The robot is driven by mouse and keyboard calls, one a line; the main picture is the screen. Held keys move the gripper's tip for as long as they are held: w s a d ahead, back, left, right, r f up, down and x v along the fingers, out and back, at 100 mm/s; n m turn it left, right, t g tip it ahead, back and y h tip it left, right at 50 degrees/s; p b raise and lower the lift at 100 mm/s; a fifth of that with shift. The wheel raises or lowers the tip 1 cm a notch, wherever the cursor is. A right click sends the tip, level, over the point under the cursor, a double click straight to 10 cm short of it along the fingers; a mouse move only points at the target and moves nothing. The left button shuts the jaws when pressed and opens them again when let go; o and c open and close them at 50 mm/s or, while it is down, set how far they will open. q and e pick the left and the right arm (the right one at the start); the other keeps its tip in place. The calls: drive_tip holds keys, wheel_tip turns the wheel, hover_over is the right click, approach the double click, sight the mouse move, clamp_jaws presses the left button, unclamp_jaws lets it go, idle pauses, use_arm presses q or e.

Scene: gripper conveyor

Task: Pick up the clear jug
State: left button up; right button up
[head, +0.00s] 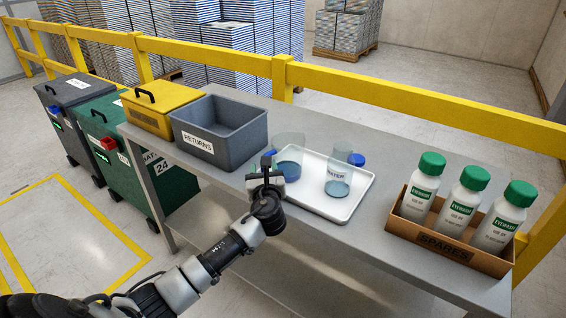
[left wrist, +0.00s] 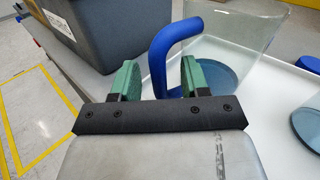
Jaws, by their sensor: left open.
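A clear jug (head: 290,146) with a blue handle and bluish liquid low inside stands at the left end of a white tray (head: 318,206). My left gripper (head: 267,170) is in front of it and hides part of it. In the left wrist view the open green fingers (left wrist: 160,78) have the jug's blue handle (left wrist: 172,42) between them in the picture; I cannot tell whether they touch it. The jug's clear body (left wrist: 235,40) is just behind the handle. A second clear jug (head: 338,178), labelled WATER, stands to the right on the tray. My right gripper is not in view.
A grey RETURNS bin (head: 205,146) stands close left of the jug, with a yellow case (head: 160,107) beyond it. A SPARES box (head: 440,240) with several white bottles is at the right. A yellow rail (head: 395,105) runs behind the table.

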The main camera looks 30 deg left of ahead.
use_arm(q)
drive_tip(key=shift+w+a, duration=0.15)
drive_tip(key=shift+w, duration=0.1)
clamp_jaws()
drive_tip(key=shift+r, duration=0.15)
